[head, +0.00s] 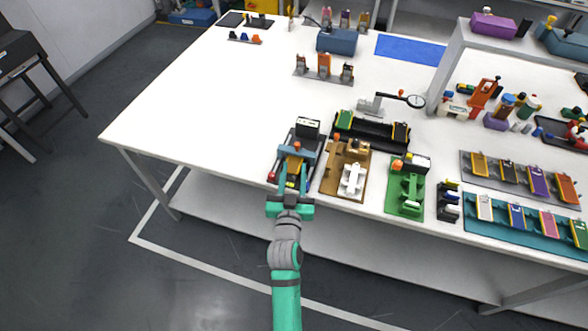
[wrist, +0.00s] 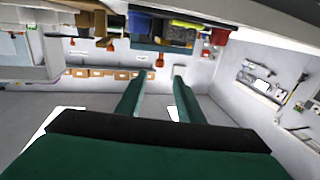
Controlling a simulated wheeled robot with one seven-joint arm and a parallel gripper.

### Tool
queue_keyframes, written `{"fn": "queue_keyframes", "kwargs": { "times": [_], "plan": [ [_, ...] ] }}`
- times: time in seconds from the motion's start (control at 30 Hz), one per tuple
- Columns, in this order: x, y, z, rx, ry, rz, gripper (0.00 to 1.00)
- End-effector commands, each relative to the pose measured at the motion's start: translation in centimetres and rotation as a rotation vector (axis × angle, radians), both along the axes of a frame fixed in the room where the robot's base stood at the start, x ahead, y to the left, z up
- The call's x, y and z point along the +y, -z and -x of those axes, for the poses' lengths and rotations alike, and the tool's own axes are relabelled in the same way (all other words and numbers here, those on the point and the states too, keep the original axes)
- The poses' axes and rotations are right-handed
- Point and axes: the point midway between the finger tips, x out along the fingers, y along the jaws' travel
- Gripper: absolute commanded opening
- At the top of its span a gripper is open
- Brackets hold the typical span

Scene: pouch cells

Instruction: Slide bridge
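The bridge (head: 296,153) appears to be the blue crosspiece with an orange knob, spanning a dark railed fixture (head: 313,165) at the table's front edge. A yellow strip shows beneath it, and a black block stands at the fixture's far end. My gripper (head: 291,190) is at the fixture's near end in the head view; its fingertips are hard to make out there. In the wrist view my gripper (wrist: 155,92) has its two green fingers apart, with nothing visible between them. Contact with the bridge cannot be told.
A brown fixture (head: 335,180) with a white part stands close on the right, then a green fixture (head: 405,203). A long black tray (head: 370,137) and a dial gauge (head: 414,101) lie behind. The white table (head: 210,115) is clear to the left.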

Motion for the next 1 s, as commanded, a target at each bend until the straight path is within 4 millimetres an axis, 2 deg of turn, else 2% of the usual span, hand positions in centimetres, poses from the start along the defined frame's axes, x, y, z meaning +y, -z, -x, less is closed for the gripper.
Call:
{"fn": "queue_keyframes", "kwargs": {
  "times": [0.07,0.2,0.23,0.37,0.77,1.0],
  "plan": [
    [0.0,0.0,0.0,0.0,0.0,0.0,0.34],
    [0.2,0.1,0.0,0.006,0.0,0.033,0.03],
    [0.3,0.1,0.1,0.01,0.0,0.056,0.0],
    [1.0,0.6,0.4,0.046,0.002,0.265,0.0],
    [3.1,1.9,2.0,0.199,0.008,1.191,0.0],
    [3.9,2.1,3.4,0.307,0.009,1.799,0.0]
  ]
}}
